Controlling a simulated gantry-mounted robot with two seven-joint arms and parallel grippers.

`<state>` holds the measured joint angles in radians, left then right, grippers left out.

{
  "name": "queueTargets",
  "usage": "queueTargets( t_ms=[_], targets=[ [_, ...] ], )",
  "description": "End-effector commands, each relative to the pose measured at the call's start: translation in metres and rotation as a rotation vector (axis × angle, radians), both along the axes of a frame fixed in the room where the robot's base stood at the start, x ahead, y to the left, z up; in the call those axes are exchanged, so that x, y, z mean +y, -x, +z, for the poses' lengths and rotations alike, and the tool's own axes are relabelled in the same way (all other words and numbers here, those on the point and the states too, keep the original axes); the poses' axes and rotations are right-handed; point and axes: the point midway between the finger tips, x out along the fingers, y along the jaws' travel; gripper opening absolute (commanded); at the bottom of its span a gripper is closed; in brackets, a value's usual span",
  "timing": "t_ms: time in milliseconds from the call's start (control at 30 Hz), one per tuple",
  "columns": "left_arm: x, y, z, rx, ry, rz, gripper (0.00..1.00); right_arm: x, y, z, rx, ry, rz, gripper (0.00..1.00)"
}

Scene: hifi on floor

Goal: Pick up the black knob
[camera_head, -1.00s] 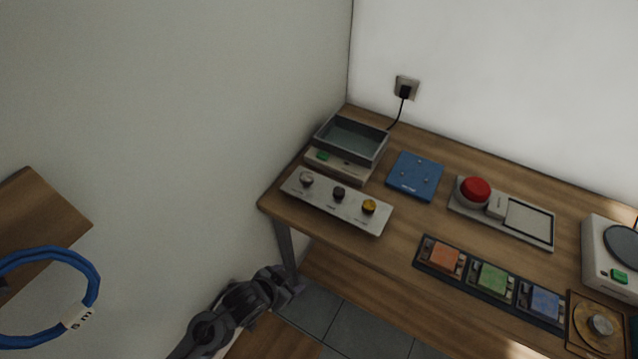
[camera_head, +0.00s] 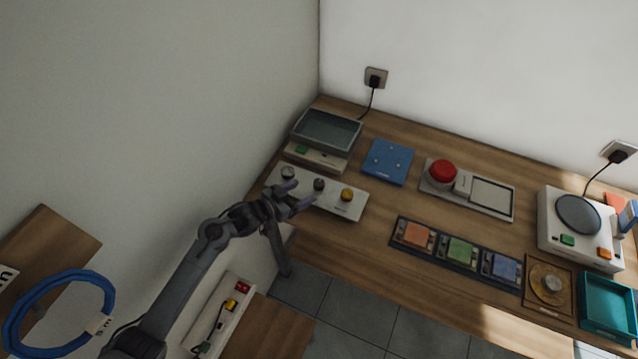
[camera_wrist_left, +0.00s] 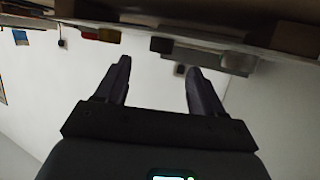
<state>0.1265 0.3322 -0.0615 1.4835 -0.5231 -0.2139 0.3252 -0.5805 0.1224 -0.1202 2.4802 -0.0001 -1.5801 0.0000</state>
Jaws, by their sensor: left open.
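The black knob (camera_head: 319,184) sits in the middle of a pale panel (camera_head: 330,205) near the table's left front edge. A grey knob (camera_head: 288,172) is to its left and a yellow knob (camera_head: 347,194) to its right. My left gripper (camera_head: 296,196) is open, with its fingers at the panel's front side, just left of the black knob and apart from it. In the left wrist view, the gripper (camera_wrist_left: 158,68) has its two fingers spread with nothing between them. A small dark shape (camera_wrist_left: 160,45) beyond the fingertips may be the black knob. My right gripper is not in view.
A grey tray (camera_head: 327,130) on a scale stands behind the panel. A blue plate (camera_head: 388,161) and a red button (camera_head: 443,171) are to the right. A strip of coloured blocks (camera_head: 460,252) lies near the front edge. A blue ring (camera_head: 58,278) is at lower left.

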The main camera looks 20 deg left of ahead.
Motion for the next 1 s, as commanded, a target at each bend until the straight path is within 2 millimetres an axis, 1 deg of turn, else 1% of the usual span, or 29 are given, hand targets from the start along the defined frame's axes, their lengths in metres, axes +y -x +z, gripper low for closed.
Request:
queueTargets(
  t_ms=[33,100,333,533,700,800,1000],
  targets=[
    [-0.003,-0.006,-0.002,-0.002,0.001,0.001,0.69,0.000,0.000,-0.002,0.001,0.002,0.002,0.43],
    [-0.005,-0.011,-0.004,0.000,0.000,0.001,0.69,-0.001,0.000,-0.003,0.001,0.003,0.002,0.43],
    [-0.011,-0.021,-0.007,0.000,0.000,0.000,0.69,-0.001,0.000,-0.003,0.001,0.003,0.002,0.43],
    [-0.021,-0.044,-0.011,-0.001,0.000,0.000,0.69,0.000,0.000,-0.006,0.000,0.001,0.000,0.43],
    [-0.027,-0.058,-0.018,0.001,-0.002,0.001,0.69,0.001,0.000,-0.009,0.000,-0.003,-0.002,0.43],
    [-0.028,-0.061,-0.019,0.000,-0.002,0.002,0.69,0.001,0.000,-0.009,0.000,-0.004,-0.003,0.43],
    [-0.029,-0.061,-0.019,0.000,-0.002,0.000,0.69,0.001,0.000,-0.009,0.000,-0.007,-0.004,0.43]
  ],
)
